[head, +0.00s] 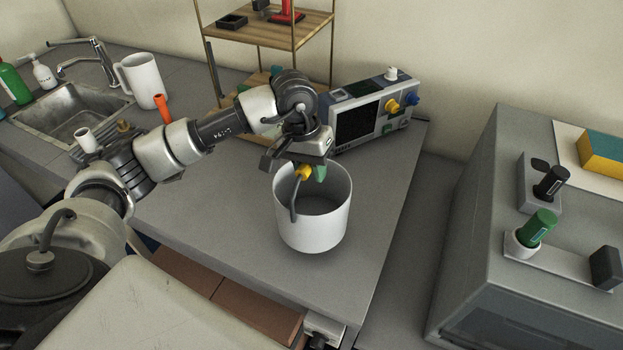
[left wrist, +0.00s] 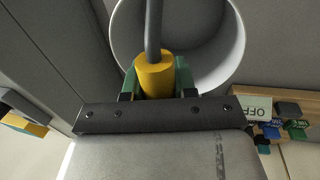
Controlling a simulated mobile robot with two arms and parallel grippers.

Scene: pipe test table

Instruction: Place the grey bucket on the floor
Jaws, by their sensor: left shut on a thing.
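The light grey bucket (head: 322,228) is upright at the front right part of the grey worktop in the head view. Its rim and inside also show in the left wrist view (left wrist: 222,62). Its raised handle has a yellow grip (left wrist: 155,78). My left gripper (head: 311,172) is above the bucket's rim, with its green fingers shut on this yellow grip. I cannot tell whether the bucket's base touches the worktop. My right gripper is not in view.
An instrument with a dark screen (head: 358,122) stands behind the bucket on the worktop (head: 225,210). A large grey machine (head: 470,240) is to the right, across a gap. A sink (head: 72,112), a white jug (head: 141,80) and a wooden shelf (head: 262,33) are further back.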

